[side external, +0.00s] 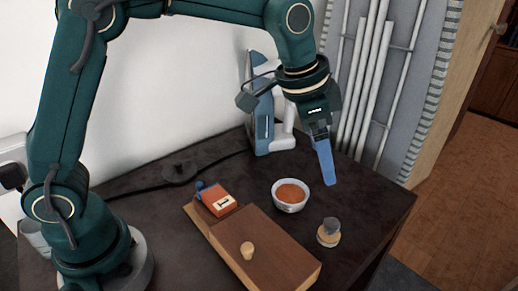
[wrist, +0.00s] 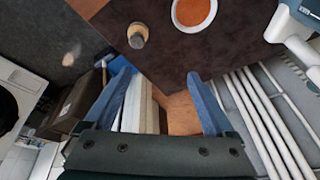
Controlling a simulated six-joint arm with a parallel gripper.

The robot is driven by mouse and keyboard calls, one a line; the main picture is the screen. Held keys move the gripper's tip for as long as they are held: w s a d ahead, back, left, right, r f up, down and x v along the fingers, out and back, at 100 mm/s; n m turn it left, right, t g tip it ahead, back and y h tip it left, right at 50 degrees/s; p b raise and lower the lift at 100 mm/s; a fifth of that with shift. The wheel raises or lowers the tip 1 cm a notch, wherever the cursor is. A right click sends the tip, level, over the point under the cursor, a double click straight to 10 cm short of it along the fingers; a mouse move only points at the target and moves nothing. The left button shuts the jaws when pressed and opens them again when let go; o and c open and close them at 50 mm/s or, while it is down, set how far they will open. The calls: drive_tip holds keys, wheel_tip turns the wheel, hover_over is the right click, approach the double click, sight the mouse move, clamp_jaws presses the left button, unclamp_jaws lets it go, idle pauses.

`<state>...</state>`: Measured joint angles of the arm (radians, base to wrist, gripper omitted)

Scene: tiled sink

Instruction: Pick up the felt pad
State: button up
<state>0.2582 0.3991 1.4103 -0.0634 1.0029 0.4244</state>
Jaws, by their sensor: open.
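I cannot clearly tell which thing is the felt pad. A small round piece with a tan base and a dark grey top (side external: 329,232) stands on the dark table near its right front edge; it also shows at the upper left in the wrist view (wrist: 138,36). My gripper (side external: 325,165) is open and empty, with blue fingers pointing down above the right part of the table, above and behind the small piece. In the wrist view, my gripper's two blue fingers (wrist: 160,90) are spread apart with nothing between them.
A white bowl with orange contents (side external: 290,194) stands behind the small piece. A wooden box with a knob (side external: 262,258) and an orange block (side external: 216,201) are to the left. A blue and white appliance (side external: 264,125) stands at the back. The right table edge (side external: 398,212) is near.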

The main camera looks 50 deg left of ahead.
drive_tip(key=g, duration=0.1)
hover_over(331, 223)
drive_tip(key=a, duration=0.2)
wheel_tip(331, 223, down, 5)
drive_tip(key=shift+m+g, duration=0.6)
drive_tip(key=f, duration=0.3)
drive_tip(key=d+f, duration=0.1)
drive_tip(key=f, duration=0.1)
drive_tip(key=d+f, duration=0.1)
drive_tip(key=f, duration=0.2)
drive_tip(key=shift+f, duration=0.3)
drive_tip(key=shift+d+f, duration=0.1)
drive_tip(key=shift+f, duration=0.45)
clamp_jaws()
